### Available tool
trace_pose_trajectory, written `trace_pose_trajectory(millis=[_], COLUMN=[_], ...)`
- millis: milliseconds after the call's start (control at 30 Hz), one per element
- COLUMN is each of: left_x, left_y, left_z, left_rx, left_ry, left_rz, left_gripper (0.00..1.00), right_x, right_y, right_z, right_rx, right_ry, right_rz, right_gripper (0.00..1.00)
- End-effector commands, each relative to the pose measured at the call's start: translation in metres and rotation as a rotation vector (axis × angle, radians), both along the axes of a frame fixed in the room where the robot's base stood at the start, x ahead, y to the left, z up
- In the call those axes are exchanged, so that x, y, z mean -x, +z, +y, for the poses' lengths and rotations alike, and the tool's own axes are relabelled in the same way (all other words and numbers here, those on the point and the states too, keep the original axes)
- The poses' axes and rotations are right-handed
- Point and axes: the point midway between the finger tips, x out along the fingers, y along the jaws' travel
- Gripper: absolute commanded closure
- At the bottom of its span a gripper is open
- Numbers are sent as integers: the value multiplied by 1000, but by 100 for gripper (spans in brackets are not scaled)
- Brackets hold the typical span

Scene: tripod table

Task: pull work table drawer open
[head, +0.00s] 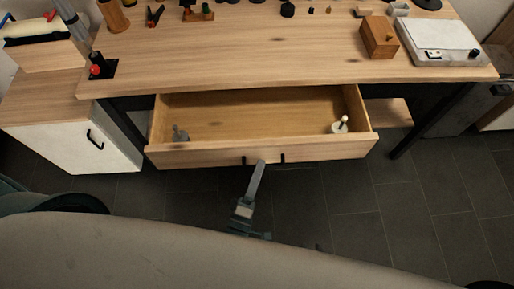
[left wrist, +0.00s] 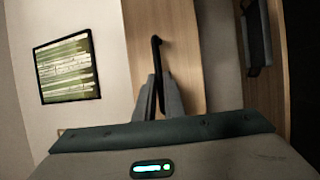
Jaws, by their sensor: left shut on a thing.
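The wooden drawer (head: 220,156) of the work table (head: 240,60) stands well out from under the tabletop, with its inside showing. Its black bar handle (head: 283,158) is on the front face, and it also shows in the left wrist view (left wrist: 156,48), running up from between the fingers. My left gripper (head: 261,164) is at the middle of the drawer front, shut on the handle. Its fingertips show in the left wrist view (left wrist: 161,92), one on each side of the bar. My right gripper is not in view.
A grey piece (head: 180,134) and a white peg-like piece (head: 340,125) are in the drawer. A white cabinet (head: 75,150) stands to the left. A wooden block (head: 379,38) and a white device (head: 438,42) sit on the tabletop. Dark tiled floor (head: 340,200) in front is clear.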

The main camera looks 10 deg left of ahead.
Motion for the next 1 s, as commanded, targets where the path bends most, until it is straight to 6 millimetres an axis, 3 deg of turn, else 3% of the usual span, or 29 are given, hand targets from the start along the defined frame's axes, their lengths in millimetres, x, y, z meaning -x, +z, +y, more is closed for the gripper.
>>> trace_pose_trajectory(millis=[233,700,733,800,1000], left_x=[31,37,37,36,36], left_y=[-1,-1,-1,-1,0], left_z=[-9,-11,-11,-11,-11], left_rx=[-2,-1,-1,-1,-1], left_ry=[-2,-2,-2,-2,-1], left_rz=[3,1,1,1,0], left_gripper=[100,100,84,72,72], right_x=[1,1,1,1,1], right_y=[-1,-1,-1,-1,-1], right_z=[-2,-2,-2,-2,-2], right_rx=[3,3,3,3,3], right_ry=[0,0,0,0,0], right_rz=[3,3,3,4,3], right_gripper=[69,69,69,69,69])
